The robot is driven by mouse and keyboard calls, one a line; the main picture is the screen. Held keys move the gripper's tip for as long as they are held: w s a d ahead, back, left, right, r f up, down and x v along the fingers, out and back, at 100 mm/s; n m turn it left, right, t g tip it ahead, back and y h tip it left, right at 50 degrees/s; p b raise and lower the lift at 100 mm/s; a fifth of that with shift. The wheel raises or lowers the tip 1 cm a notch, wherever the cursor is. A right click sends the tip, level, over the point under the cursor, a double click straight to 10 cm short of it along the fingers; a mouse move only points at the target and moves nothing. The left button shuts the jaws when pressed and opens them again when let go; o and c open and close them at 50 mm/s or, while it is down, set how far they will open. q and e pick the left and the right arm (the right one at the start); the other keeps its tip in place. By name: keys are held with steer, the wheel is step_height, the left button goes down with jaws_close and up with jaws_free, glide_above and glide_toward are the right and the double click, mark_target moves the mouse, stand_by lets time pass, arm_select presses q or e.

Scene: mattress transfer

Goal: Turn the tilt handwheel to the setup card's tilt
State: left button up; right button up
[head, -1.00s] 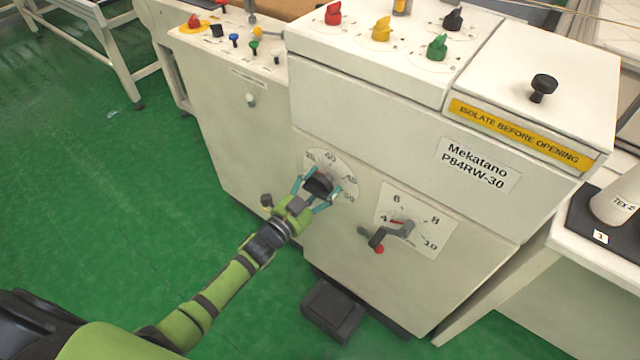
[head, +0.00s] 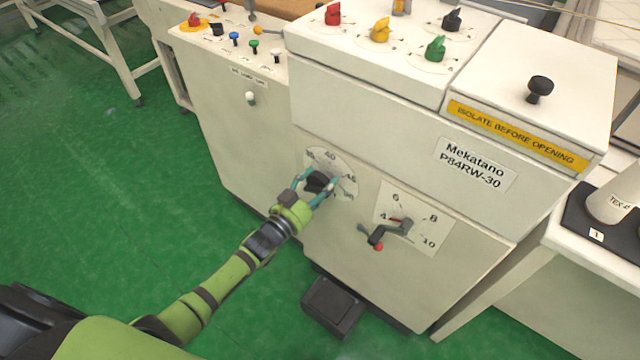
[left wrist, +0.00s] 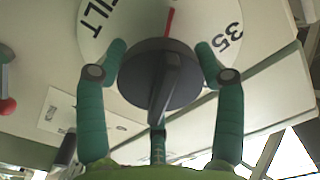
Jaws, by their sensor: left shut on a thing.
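The tilt handwheel (head: 317,183) is a dark round knob on a white dial (head: 335,165) with printed numbers, on the machine's front. My left gripper (head: 316,187) is shut on it, with teal fingers on its sides. In the left wrist view the dark handwheel (left wrist: 160,75) has a raised ridge and sits between the fingertips (left wrist: 160,62). Its dial (left wrist: 205,18) shows "TILT", "35" and a red line above the knob. The fingers and knob hide part of the dial. I see no setup card I can read. My right gripper is not in view.
A crank (head: 376,237) with a red-tipped handle and numbered scale (head: 425,222) sits close right of the handwheel. A dark pedal box (head: 333,307) is on the floor below. Coloured knobs, such as a green one (head: 436,48), are on top.

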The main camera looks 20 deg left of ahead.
arm_select(q)
steer(key=shift+a+f, duration=0.15)
steer(key=shift+a, duration=0.1)
steer(key=o, duration=1.1)
steer(key=shift+o, duration=0.2)
steer(key=shift+w+f, duration=0.15)
steer(key=shift+d, duration=0.1)
steer(key=shift+s, duration=0.25)
steer(key=v, duration=1.1)
steer(key=shift+s+a, duration=0.2)
steer(key=shift+s, duration=0.1)
